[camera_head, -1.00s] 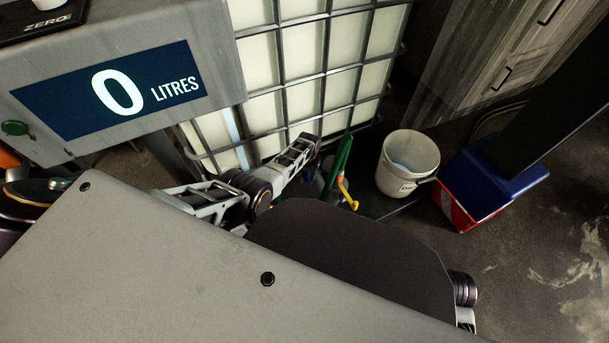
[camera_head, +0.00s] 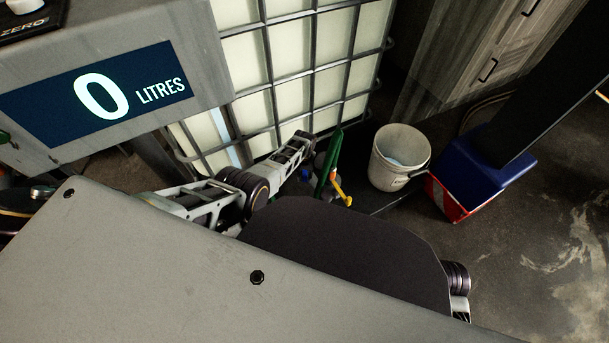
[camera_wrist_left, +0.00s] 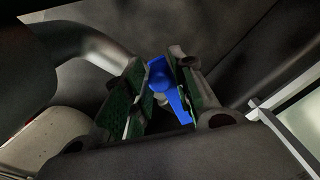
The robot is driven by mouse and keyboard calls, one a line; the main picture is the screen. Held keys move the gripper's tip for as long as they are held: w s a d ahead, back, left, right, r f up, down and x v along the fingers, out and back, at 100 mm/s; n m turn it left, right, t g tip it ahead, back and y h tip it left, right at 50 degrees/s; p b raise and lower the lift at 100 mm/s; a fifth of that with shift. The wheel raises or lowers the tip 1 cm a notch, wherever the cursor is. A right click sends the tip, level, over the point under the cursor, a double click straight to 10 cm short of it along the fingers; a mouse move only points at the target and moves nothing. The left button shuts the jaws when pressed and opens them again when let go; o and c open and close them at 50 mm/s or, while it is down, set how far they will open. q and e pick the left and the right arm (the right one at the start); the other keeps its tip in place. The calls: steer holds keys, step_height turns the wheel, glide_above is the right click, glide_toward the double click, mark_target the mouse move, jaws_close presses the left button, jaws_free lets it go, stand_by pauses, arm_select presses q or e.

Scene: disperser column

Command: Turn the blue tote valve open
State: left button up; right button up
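The blue valve handle (camera_wrist_left: 162,80) shows in the left wrist view, between the two green-padded fingers of my left gripper (camera_wrist_left: 164,86). The fingers stand apart on either side of it, with a gap between the pads. The handle lies close to both fingertips; I cannot tell if either touches it. In the head view my left gripper (camera_head: 318,170) is small and partly hidden, beside the lower corner of the caged tote (camera_head: 312,82). The blue handle is not clear there. My right gripper is not in view.
A white bucket (camera_head: 390,178) and a blue-and-red box (camera_head: 465,180) stand on the floor to the right. A display (camera_head: 100,96) reads 0 litres.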

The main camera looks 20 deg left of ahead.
arm_select(q)
steer(key=shift+o, duration=1.1)
steer(key=shift+a, duration=0.15)
